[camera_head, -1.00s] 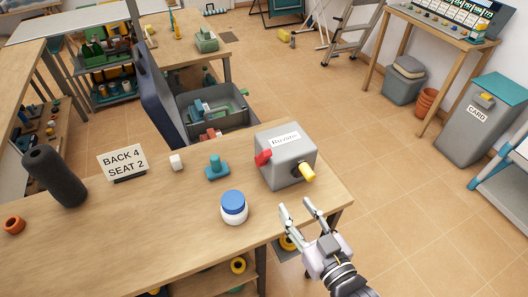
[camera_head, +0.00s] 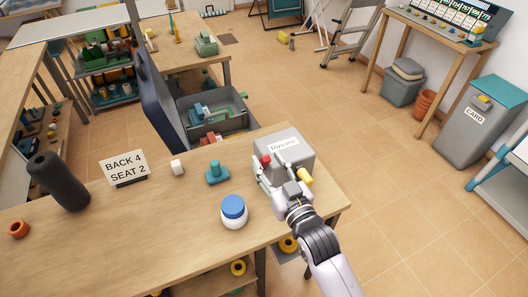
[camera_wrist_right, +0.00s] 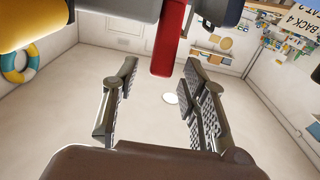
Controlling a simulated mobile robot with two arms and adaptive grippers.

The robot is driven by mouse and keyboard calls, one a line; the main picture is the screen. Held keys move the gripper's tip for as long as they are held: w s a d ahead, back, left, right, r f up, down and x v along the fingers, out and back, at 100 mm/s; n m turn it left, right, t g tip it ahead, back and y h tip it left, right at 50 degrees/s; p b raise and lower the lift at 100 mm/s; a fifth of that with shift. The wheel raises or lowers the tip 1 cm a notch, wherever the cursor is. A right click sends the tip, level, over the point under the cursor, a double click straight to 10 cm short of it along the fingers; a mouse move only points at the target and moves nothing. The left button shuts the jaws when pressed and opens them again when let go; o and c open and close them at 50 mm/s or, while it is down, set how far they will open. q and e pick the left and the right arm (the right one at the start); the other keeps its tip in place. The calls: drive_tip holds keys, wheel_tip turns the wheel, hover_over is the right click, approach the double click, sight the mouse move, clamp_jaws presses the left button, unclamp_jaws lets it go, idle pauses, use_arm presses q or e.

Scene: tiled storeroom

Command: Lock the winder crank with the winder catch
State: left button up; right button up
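The winder is a grey box (camera_head: 291,146) with a lettered label on top, standing at the right end of the wooden table. The red winder catch (camera_head: 265,160) is on its left front side, partly hidden by my right gripper. The yellow crank knob (camera_head: 305,177) sticks out at the front right. My right gripper (camera_head: 268,168) is open, with its fingers up at the red catch. In the right wrist view, the red bar of the catch (camera_wrist_right: 168,45) shows between and beyond the two fingertips, and the yellow knob (camera_wrist_right: 25,22) is at top left. My left gripper is not in view.
A white jar with a blue lid (camera_head: 233,211) stands left of my right gripper. A teal part (camera_head: 217,173), a white block (camera_head: 178,168), a sign (camera_head: 124,168) and a dark cylinder (camera_head: 58,183) stand farther left.

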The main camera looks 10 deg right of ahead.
drive_tip(key=shift+x, duration=1.75)
drive_tip(key=shift+c, duration=0.6)
clamp_jaws()
